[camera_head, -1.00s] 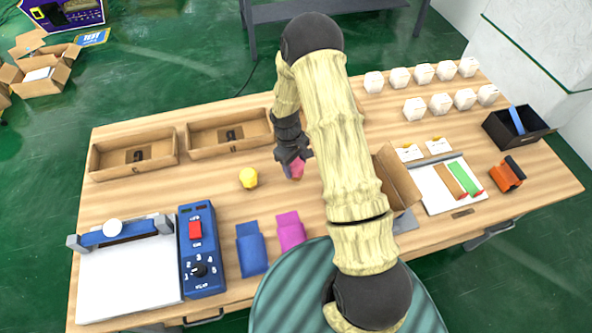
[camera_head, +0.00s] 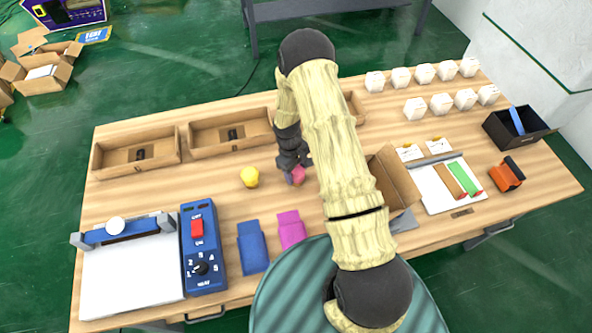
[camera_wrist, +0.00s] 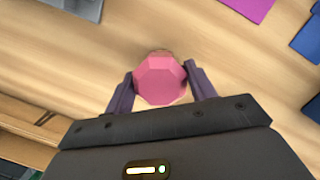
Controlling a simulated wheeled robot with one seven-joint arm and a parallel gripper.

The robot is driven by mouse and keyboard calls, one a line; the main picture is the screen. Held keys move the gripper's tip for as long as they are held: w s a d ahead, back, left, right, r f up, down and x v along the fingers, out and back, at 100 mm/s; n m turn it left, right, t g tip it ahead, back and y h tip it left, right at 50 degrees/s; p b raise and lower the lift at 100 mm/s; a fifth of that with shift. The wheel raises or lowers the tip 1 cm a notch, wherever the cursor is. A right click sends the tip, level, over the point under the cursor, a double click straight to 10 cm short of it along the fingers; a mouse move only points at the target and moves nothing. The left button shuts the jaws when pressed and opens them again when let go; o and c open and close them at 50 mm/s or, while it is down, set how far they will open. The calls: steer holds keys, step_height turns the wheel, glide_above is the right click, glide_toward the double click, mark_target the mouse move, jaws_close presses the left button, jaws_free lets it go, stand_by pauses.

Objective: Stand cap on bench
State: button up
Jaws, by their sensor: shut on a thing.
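A pink faceted cap (camera_wrist: 160,82) sits between the two purple fingers of my gripper (camera_wrist: 161,92) in the wrist view, and the fingers are shut on it. In the head view the cap (camera_head: 298,176) shows under my gripper (camera_head: 292,174), low over the middle of the wooden bench (camera_head: 215,172). I cannot tell whether the cap touches the bench. A yellow faceted piece (camera_head: 250,177) stands on the bench to the left of my gripper, apart from it. My arm hides part of the bench to the right.
Blue (camera_head: 252,246) and magenta (camera_head: 291,229) pouches lie in front. A blue control box (camera_head: 202,250) is at front left. Cardboard trays (camera_head: 135,155) line the back. An open carton (camera_head: 397,178) stands right of my arm. Several white faceted pieces (camera_head: 425,73) stand at back right.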

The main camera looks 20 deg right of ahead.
steer(key=o, duration=1)
steer(key=shift+r, duration=0.1)
steer(key=r+b, duration=0.1)
steer(key=r, duration=0.2)
steer(key=w+r+b, duration=0.1)
steer(key=r, duration=0.3)
steer(key=a+r+b, duration=0.1)
steer(key=r, duration=0.3)
steer(key=shift+w, duration=0.3)
steer(key=shift+a+r, duration=0.1)
steer(key=shift+r, duration=0.3)
steer(key=s+r+m+t, duration=0.1)
steer(key=s+r+m, duration=0.1)
steer(key=s+r, duration=0.3)
steer(key=s+d+r+m+t, duration=0.1)
steer(key=s+r+m, duration=0.1)
steer(key=s+r, duration=0.2)
steer(key=s+r+m+t+y, duration=0.1)
steer(key=s+r+m+t, duration=0.1)
steer(key=s+r, duration=0.3)
steer(key=shift+s+d+r+m, duration=0.15)
steer(key=shift+s+m, duration=0.15)
steer(key=shift+s, duration=0.6)
steer(key=shift+s+r+m, duration=0.15)
steer(key=shift+s+m, duration=0.15)
steer(key=shift+s, duration=0.55)
